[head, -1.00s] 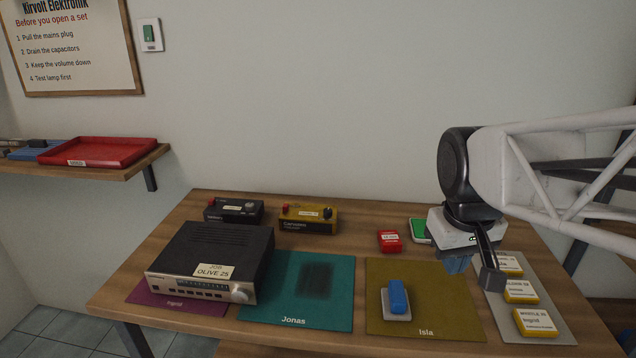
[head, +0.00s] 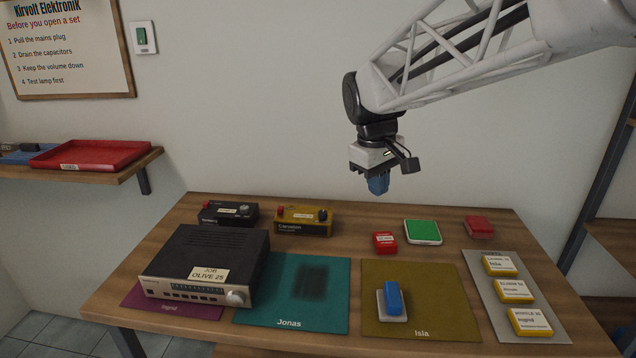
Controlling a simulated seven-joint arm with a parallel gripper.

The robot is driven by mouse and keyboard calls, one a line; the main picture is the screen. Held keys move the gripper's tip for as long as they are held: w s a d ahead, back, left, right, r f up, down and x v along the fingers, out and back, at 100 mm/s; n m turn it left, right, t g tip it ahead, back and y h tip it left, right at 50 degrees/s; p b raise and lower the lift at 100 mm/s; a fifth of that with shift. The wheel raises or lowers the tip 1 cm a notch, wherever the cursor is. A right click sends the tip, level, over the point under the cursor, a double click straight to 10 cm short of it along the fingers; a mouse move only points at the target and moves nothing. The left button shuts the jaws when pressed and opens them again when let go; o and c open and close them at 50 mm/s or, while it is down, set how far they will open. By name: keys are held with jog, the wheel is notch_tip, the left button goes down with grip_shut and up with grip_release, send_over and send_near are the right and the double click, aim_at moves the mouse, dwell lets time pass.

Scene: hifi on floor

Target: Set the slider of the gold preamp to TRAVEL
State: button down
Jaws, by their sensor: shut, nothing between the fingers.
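The gold preamp (head: 304,221) stands at the back of the wooden bench, left of centre, with a red part on its left end, a dark knob at its right and a pale label on top. Its slider and any TRAVEL marking are too small to make out. My gripper (head: 378,186) is shut and empty, pointing down in the air above the back of the bench. It is to the right of the gold preamp and higher, touching nothing.
A dark preamp (head: 228,213) stands just left of the gold one. A large hi-fi unit (head: 215,250) sits in front of both. A red box (head: 385,243) and a green-topped box (head: 422,232) lie to the right. The teal mat (head: 270,310) has free room.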

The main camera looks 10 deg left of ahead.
jog(key=w+a+n, duration=0.3)
jog(key=w+a, duration=0.5)
jog(key=n+h, duration=0.2)
jog(key=n, duration=0.3)
send_over(281, 210)
jog(key=s+a, duration=0.1)
jog(key=s, duration=0.1)
notch_tip(281, 210, down, 6)
jog(key=w+a+f+n, duration=0.1)
jog(key=a+f, duration=0.1)
jog(key=a, duration=0.3)
jog(key=w+a+f+n+h, duration=0.1)
jog(key=w+a+f, duration=0.1)
jog(key=a, duration=0.3)
jog(key=shift+f+g, duration=0.35)
jog(key=shift+g, duration=0.05)
jog(key=x, duration=0.9)
jog(key=shift+d+f, duration=0.1)
jog(key=shift+f, duration=0.3)
jog(key=d, duration=0.2)
jog(key=shift+d+f, duration=0.1)
jog(key=shift+d, duration=0.3)
jog(key=shift+s+d, duration=0.1)
jog(key=shift+d, duration=0.55)
jog(key=shift+d, duration=0.1)
